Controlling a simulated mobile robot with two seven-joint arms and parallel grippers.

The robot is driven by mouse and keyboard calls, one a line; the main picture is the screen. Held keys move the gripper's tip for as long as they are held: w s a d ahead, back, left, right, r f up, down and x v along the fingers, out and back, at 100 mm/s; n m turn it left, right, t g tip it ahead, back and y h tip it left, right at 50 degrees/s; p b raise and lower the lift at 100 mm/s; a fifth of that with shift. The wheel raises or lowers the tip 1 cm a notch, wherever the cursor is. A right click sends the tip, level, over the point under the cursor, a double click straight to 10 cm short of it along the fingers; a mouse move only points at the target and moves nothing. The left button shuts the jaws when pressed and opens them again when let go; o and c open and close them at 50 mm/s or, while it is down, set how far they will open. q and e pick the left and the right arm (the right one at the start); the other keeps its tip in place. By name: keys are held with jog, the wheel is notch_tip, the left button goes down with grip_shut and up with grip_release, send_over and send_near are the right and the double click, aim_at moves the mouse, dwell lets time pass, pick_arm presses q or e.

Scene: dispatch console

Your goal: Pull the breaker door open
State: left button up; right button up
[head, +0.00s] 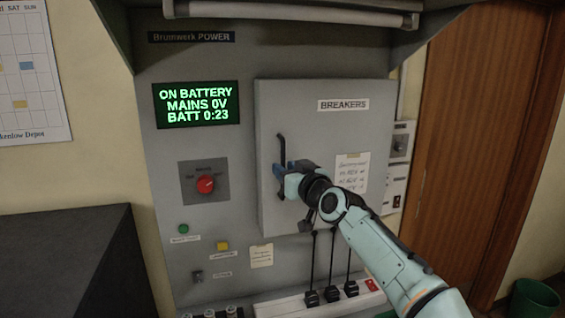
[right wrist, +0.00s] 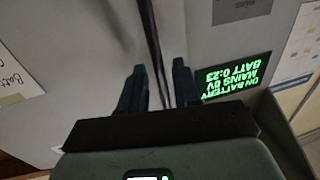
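The breaker door (head: 300,115) is a grey panel labelled "BREAKERS" on the console front, and it looks shut. Its dark upright bar handle (head: 281,150) is near the door's left edge. My right gripper (head: 279,174) is at the handle's lower part, which it partly hides. In the right wrist view the handle (right wrist: 152,40) runs down between the two dark fingers of the gripper (right wrist: 160,88). The fingers stand apart with some gap beside the bar, so the gripper looks open around it. My left gripper is not in view.
A display (head: 196,104) reads "ON BATTERY". A red rotary switch (head: 206,184) sits left of the door. Below the door, black plugs with cables stand in a white power strip (head: 290,305). A shelf with a rail (head: 290,14) overhangs above. A wooden door (head: 470,130) is at right.

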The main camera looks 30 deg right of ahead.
jog(key=shift+w+d, duration=0.1)
jog(key=shift+w, duration=1.1)
jog(key=shift+s, duration=0.1)
grip_shut()
jog(key=shift+s, duration=0.1)
